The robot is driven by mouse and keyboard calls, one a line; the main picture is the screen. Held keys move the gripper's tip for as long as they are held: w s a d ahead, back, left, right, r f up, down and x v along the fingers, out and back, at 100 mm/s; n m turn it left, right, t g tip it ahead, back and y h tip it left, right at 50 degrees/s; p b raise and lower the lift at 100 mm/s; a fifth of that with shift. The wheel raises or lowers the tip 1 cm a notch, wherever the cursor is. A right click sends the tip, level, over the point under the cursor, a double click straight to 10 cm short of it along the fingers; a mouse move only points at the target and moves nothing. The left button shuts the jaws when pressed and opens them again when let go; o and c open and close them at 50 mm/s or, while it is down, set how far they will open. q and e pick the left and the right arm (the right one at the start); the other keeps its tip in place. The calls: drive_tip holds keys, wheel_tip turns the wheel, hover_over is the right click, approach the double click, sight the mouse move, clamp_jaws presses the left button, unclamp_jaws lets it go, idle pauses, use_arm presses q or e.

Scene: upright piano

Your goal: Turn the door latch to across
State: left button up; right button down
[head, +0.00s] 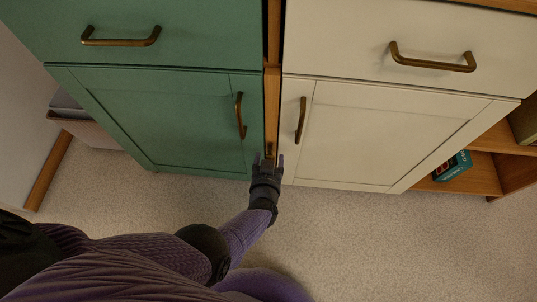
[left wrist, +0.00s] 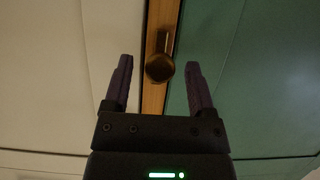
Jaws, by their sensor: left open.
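The door latch (left wrist: 159,68) is a round brass knob with a short bar on the wooden strip between the white and green cabinets. In the left wrist view the bar lies along the strip, not across it. In the head view the latch (head: 269,149) is small and partly behind my fingers. My left gripper (head: 268,157) is open at the lower end of the strip. In the left wrist view its two fingers (left wrist: 159,63) appear on either side of the knob, with gaps; I cannot tell how far away it is. My right gripper is not in view.
The green door (head: 165,115) and white door (head: 375,130) flank the strip, each with a brass handle (head: 240,115) (head: 301,119) near it. Drawers with brass handles sit above. An open wooden shelf (head: 478,178) stands at right. The pale floor (head: 400,245) is clear.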

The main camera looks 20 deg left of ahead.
use_arm(q)
clamp_jaws()
idle(0.5)
drive_tip(key=shift+s+a+f+n+t+h+b, duration=0.15)
drive_tip(key=shift+n+t+h+b, duration=0.75)
drive_tip(key=shift+n, duration=1.35)
drive_tip(key=shift+w+a+f+n+t+h+b, duration=0.1)
drive_tip(key=shift+n+t+h+b, duration=0.75)
drive_tip(key=shift+n, duration=1.35)
drive_tip(key=shift+s+a+f+n+t+h+b, duration=0.15)
drive_tip(key=shift+n+t+h+b, duration=0.75)
drive_tip(key=shift+n, duration=1.35)
use_arm(e)
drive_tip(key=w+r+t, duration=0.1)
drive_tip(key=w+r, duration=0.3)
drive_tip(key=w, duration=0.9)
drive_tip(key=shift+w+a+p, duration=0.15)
drive_tip(key=shift+p, duration=0.15)
use_arm(q)
drive_tip(key=shift+d, duration=0.1)
